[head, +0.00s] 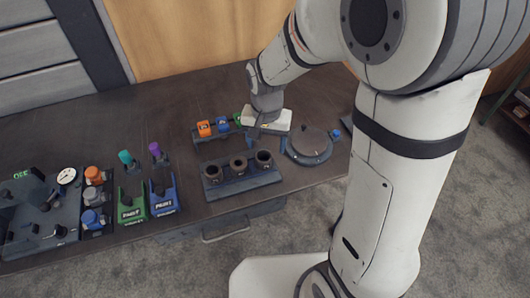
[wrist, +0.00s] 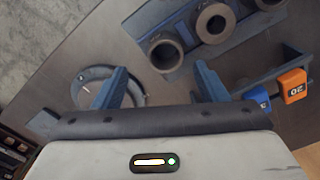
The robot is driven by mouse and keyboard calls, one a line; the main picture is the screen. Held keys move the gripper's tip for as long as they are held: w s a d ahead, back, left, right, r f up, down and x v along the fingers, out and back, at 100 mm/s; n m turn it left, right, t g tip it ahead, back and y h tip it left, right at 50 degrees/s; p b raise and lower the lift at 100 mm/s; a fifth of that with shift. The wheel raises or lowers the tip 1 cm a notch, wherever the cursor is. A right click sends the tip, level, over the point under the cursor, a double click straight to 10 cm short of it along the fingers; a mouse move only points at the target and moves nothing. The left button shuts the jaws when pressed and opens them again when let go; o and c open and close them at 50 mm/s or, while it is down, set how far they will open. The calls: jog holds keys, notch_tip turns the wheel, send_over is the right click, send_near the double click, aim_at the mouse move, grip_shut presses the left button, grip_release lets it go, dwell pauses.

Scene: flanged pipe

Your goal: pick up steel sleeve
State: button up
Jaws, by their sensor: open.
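Three short, dark hollow cylinders stand upright in a blue-grey rack (head: 243,187): a left one (head: 211,173), a middle one (head: 238,164) and a right one (head: 263,159). I cannot tell for sure which is the steel sleeve. In the wrist view the cylinders show at the top: one (wrist: 165,52) nearest the fingers, a thicker-walled one (wrist: 215,23) in the middle, and one cut off by the edge. My gripper (wrist: 161,84) is open and empty, above the table behind the rack. It also shows in the head view (head: 262,132), partly hidden by its own body.
A round dark fixture (head: 310,146) stands right of the rack. Behind the rack is a holder with an orange block (head: 204,128) and a blue block (head: 222,122). Green (head: 132,205) and blue (head: 163,195) paint stands and a gauge panel (head: 45,235) are at left.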

aim_at(264, 155)
jog(key=f, duration=0.6)
jog(key=shift+w+a+f+p, duration=0.25)
jog(key=shift+w+a+p, duration=0.05)
jog(key=shift+c, duration=0.3)
jog(key=c, duration=1.1)
jog(key=shift+c, duration=0.2)
notch_tip(264, 155, up, 16)
jog(key=p, duration=0.3)
jog(key=shift+f+p, duration=0.25)
jog(key=shift+p, duration=0.15)
